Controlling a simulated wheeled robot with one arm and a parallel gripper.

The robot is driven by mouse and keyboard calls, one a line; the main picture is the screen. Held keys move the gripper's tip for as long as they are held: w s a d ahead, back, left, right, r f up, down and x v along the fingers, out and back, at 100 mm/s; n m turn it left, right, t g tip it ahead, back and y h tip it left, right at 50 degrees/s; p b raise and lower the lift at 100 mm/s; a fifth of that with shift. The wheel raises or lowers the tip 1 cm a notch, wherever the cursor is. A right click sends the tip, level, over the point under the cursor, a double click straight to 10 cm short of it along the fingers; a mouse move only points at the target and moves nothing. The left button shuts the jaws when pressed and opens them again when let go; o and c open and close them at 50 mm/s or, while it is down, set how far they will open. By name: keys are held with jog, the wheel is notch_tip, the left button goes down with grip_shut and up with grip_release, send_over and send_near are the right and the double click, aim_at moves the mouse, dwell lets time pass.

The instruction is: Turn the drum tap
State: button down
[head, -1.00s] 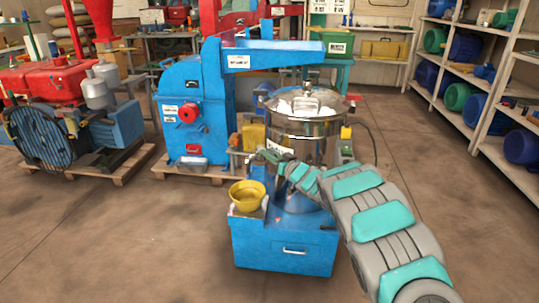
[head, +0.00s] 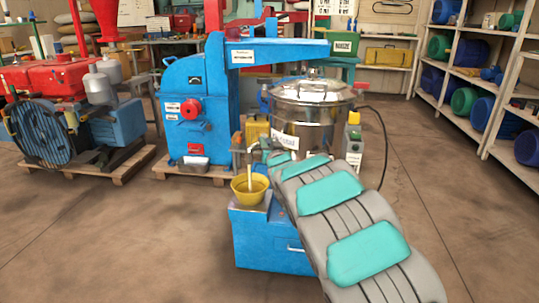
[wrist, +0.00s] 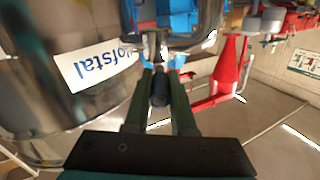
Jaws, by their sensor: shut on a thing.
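The shiny steel drum (head: 312,117) with a lid and white label stands on the blue cabinet (head: 262,245). Its tap (head: 251,150) sticks out to the left, and a pale stream runs from it into the yellow bowl (head: 240,196). The bowl holds some pale yellow content. In the wrist view the drum (wrist: 40,95) fills the left side. My gripper (wrist: 160,95) has its green fingers on both sides of the dark tap handle (wrist: 160,86) and is shut on it. In the head view my arm hides most of the gripper.
A red engine (head: 45,80) is at the left. A shelf (head: 475,75) with blue and green drums is at the right. The floor (head: 150,235) at the front left is clear.

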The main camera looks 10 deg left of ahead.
jog(key=shift+a+m+h+b, duration=0.1)
jog(key=shift+m+h+b, duration=0.2)
jog(key=shift+b, duration=0.1)
jog(key=c, duration=0.8)
grip_release()
jog(key=shift+o, duration=0.2)
jog(key=shift+s, duration=0.15)
jog(key=v, duration=0.7)
jog(key=shift+s, duration=0.35)
